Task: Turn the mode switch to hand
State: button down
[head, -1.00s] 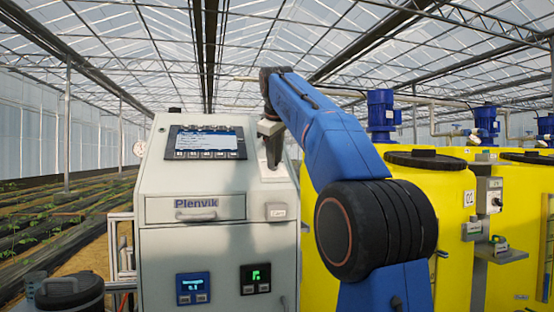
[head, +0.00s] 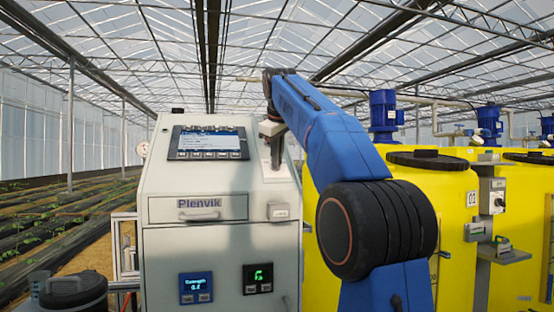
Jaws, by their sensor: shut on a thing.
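The grey control cabinet (head: 158,170) stands ahead in the head view, with a sloped upper panel. My gripper (head: 275,163) reaches down to the right part of that panel, beside the screen (head: 208,143). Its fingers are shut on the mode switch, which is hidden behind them. The switch's position and its markings cannot be read.
Below are a drawer (head: 198,217) with a handle, a small labelled box (head: 278,211), a blue display (head: 196,288) and a black display (head: 257,279). Yellow tanks (head: 455,215) stand close on the right. A dark-lidded container (head: 75,292) is at lower left.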

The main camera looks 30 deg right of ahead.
jog(key=m, duration=0.3)
jog(key=shift+w+d+f+y, duration=0.1)
jog(key=shift+y, duration=0.2)
jog(key=shift+m+y, duration=0.4)
jog(key=shift+m, duration=1.9)
jog(key=c, duration=1.9)
grip_release()
jog(key=shift+f, duration=0.1)
jog(key=v, duration=1.2)
